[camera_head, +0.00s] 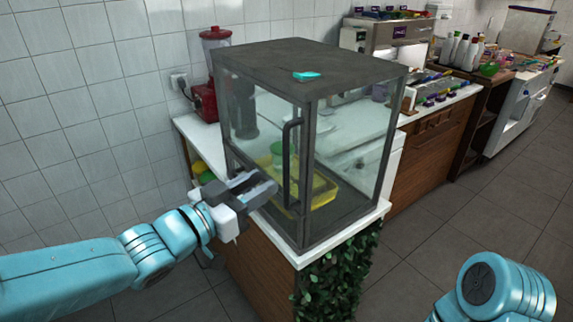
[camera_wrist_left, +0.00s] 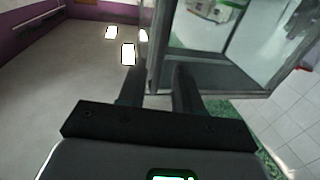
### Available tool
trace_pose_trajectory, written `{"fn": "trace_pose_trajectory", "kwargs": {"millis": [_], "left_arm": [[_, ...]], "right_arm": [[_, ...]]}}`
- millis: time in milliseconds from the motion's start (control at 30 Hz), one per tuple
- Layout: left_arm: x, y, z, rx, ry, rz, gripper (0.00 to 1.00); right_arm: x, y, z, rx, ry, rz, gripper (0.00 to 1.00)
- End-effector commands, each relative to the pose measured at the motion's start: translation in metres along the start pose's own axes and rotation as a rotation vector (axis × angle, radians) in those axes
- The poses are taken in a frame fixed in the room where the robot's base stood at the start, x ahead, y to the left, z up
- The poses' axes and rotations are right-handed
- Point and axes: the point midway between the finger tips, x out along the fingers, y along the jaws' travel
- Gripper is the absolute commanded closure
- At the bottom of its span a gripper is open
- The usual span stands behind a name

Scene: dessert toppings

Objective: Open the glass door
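The glass door (camera_head: 262,112) is the left-facing side of a dark-framed glass cabinet (camera_head: 345,58) on the counter. It looks shut. Its dark vertical handle (camera_head: 287,160) is near the door's right edge. My left gripper (camera_head: 270,188) is just left of the handle's lower part, with its fingers pointing at it. The fingers are apart, and I see nothing held between them. In the left wrist view, the gripper (camera_wrist_left: 158,85) also shows a gap between its fingers, with the cabinet's edge beyond. Whether it touches the handle I cannot tell. My right gripper is out of view.
Inside the cabinet are a yellow tray (camera_head: 322,193) and a green container (camera_head: 277,152). A small teal object (camera_head: 306,75) lies on the cabinet top. A red blender (camera_head: 205,100) stands behind it. Leafy plants (camera_head: 335,280) cover the counter's front end. Open floor (camera_head: 430,220) lies to the right.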

Motion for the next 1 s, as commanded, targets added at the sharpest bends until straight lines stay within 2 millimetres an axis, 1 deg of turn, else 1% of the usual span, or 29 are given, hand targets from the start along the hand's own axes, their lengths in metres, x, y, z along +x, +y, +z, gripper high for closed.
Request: {"fn": "trace_pose_trajectory", "kwargs": {"millis": [33, 100, 200, 300, 400, 500, 767, 867, 900, 1000], "left_arm": [[0.014, 0.001, -0.001, -0.001, -0.001, 0.004, 0.66], [0.030, 0.001, 0.000, -0.001, -0.001, 0.005, 0.66], [0.051, 0.000, 0.000, -0.001, -0.002, 0.004, 0.66], [0.066, -0.001, -0.001, 0.000, -0.001, 0.003, 0.66], [0.076, -0.002, 0.000, 0.000, 0.000, 0.002, 0.66], [0.081, -0.002, 0.000, 0.001, 0.000, 0.001, 0.66], [0.082, -0.003, 0.000, 0.000, 0.000, 0.001, 0.66], [0.082, -0.003, 0.000, 0.000, 0.000, 0.001, 0.95], [0.082, -0.003, 0.000, 0.000, 0.000, 0.001, 1.00], [0.082, -0.002, 0.000, 0.000, 0.000, 0.001, 1.00]], "right_arm": [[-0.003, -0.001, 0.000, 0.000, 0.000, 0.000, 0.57], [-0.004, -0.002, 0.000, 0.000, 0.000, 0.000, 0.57], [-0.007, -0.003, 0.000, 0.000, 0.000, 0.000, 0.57], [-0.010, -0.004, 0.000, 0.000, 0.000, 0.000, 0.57], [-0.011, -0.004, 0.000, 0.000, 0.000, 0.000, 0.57], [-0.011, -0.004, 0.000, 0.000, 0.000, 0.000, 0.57], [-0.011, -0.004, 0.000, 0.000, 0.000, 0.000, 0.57], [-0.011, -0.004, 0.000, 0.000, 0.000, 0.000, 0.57], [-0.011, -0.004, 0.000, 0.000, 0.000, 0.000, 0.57], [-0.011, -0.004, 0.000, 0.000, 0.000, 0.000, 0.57]]}}
